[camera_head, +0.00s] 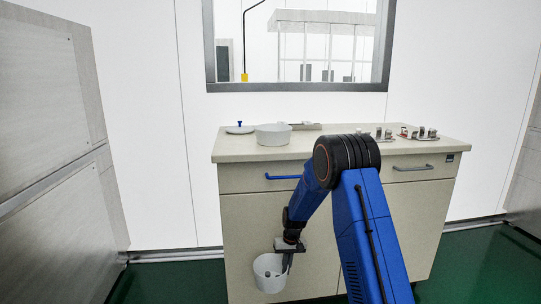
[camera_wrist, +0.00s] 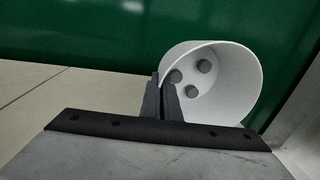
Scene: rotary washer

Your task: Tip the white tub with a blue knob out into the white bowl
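A white tub (camera_head: 262,280) hangs below the counter top, in front of the cabinet. My gripper (camera_head: 287,262) is shut on its wall near the rim. In the wrist view the tub (camera_wrist: 246,85) lies beyond the fingers (camera_wrist: 163,90), its mouth towards the camera, with three grey round pieces (camera_wrist: 204,66) inside. A white bowl (camera_head: 273,136) stands on the counter at the left; its inside is hardly visible. A flat white lid with a blue knob (camera_head: 239,127) lies left of the bowl, apart from the tub.
The counter (camera_head: 235,150) has drawers with a blue handle (camera_head: 282,177) and a grey handle (camera_head: 413,168). Several small metal items (camera_head: 425,132) stand at its right. A flat grey item (camera_head: 308,126) lies behind the bowl. Grey cabinets (camera_head: 50,200) stand at the left.

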